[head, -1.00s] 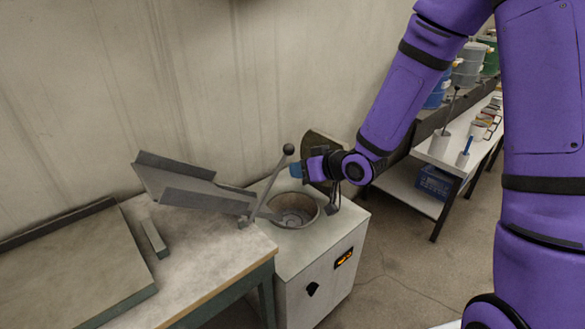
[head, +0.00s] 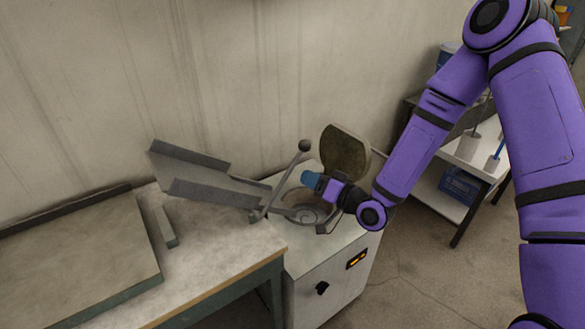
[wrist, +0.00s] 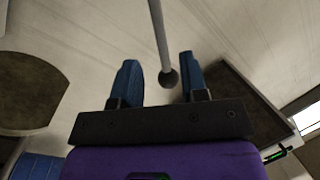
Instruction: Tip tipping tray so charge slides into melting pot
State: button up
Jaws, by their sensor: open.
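The grey tipping tray (head: 215,187) is tilted, its far left end raised and its narrow end sloping down toward the melting pot. No charge shows in the tray. The round melting pot (head: 284,219) is open in the top of a white cabinet, partly hidden by my wrist. A lever with a dark ball knob (head: 304,146) stands at an angle beside the tray's narrow end. My gripper (head: 311,180) is open just below and right of the knob, above the pot. In the wrist view the knob (wrist: 169,78) appears between the two blue fingers, without clear contact.
The pot's round lid (head: 345,152) stands open behind my gripper. A grey bar (head: 166,227) lies on the bench (head: 205,245) left of the pot. A wall runs close behind. A shelf (head: 468,152) with tools stands at the right, with open floor before it.

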aim_at(291, 171)
jog(key=x, duration=0.7)
jog(key=shift+w+a, duration=0.15)
jog(key=shift+a, duration=0.1)
grip_shut()
